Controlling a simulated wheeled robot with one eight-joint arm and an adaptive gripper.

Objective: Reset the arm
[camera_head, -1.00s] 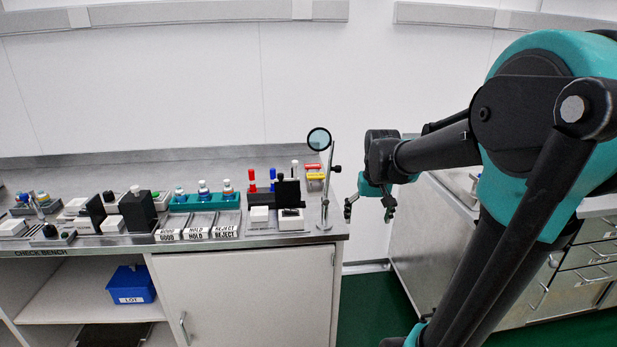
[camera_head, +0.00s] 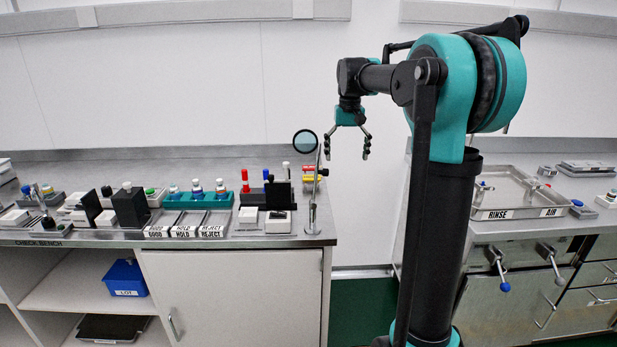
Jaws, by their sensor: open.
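My gripper (camera_head: 347,147) hangs from my raised arm in front of the white wall, fingers spread and pointing down. Nothing is between its fingers. It is to the right of the round magnifier lens (camera_head: 305,142) on its stand, above the gap between the two benches. My teal and black arm (camera_head: 440,110) stands upright at the centre right, folded over toward the left.
The check bench (camera_head: 260,270) on the left carries bottles in a teal rack (camera_head: 198,200), label trays (camera_head: 185,230) and small blocks. A blue bin (camera_head: 125,278) sits on its shelf.

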